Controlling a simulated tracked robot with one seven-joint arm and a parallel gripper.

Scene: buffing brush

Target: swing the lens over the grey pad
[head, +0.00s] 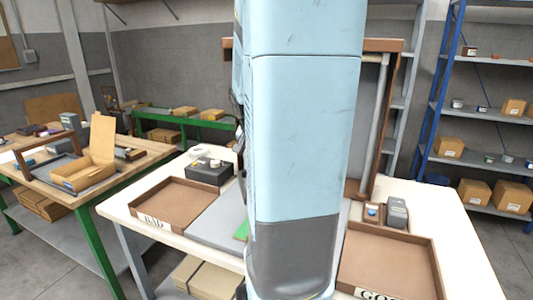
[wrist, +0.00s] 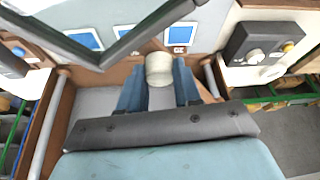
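In the wrist view, a dark grey frame (wrist: 135,42) crosses the top with its corner pointing down; pale glass shows inside, and I take it for the lens. A cream, rounded knob (wrist: 160,70) sits just below its right side. How the two join is unclear. My gripper (wrist: 160,78) has its blue fingers against both sides of the knob, with no gap visible. The grey pad (head: 213,226) lies mid-table in the head view, partly behind my arm; the grey surface beyond the left finger looks like it. The lens and gripper are hidden in the head view.
The BAD tray (head: 186,206) lies left of the pad and the GOOD tray (head: 391,262) right of it. A dark box with knobs (head: 208,170) stands behind the BAD tray. A brown upright frame (head: 383,46) rises at the back. A green item (head: 241,231) shows beside my arm.

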